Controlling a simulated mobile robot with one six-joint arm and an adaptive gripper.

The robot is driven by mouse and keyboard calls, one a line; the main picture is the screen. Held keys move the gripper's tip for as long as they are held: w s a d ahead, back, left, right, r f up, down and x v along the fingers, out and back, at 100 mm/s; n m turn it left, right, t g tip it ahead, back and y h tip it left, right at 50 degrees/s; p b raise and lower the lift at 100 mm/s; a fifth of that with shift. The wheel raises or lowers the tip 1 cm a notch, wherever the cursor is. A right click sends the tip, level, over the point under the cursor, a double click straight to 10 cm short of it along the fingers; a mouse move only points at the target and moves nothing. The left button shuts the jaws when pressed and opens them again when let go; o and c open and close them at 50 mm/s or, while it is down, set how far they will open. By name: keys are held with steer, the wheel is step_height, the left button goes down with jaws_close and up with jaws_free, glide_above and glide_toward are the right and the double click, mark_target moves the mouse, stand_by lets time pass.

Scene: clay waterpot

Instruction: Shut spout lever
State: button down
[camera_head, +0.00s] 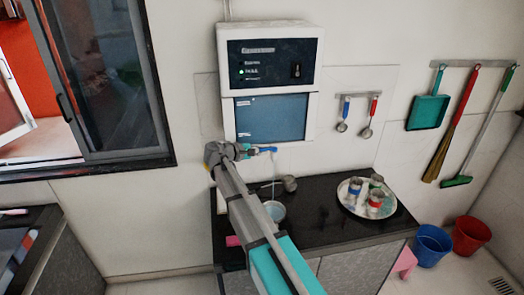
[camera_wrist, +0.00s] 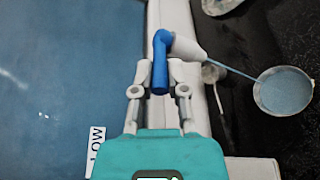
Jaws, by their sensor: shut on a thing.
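The blue spout lever (camera_wrist: 160,62) is between the two fingertips of my gripper (camera_wrist: 159,80) in the wrist view, and the gripper is shut on it. In the head view the lever (camera_head: 267,149) shows as a small blue piece just right of my gripper (camera_head: 246,151). The white spout (camera_wrist: 187,47) joins the lever's upper end. A thin stream of water runs from the spout into a round cup (camera_wrist: 284,90). This cup also shows on the counter in the head view (camera_head: 275,210), partly behind my arm.
The white dispenser (camera_head: 267,50) hangs on the wall above the dark counter (camera_head: 325,222). A grey cup (camera_head: 290,184) lies near the stream. A round tray (camera_head: 348,204) with cups stands on the right. Ladles (camera_head: 366,132) hang on the wall.

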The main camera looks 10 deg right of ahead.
steer(key=shift+w+m+g, duration=0.35)
steer(key=shift+m+g, duration=0.45)
steer(key=shift+g, duration=0.3)
steer(key=c, duration=0.7)
jaws_free()
steer(key=shift+o, duration=0.2)
steer(key=shift+s+t, duration=0.15)
steer(key=shift+t, duration=0.15)
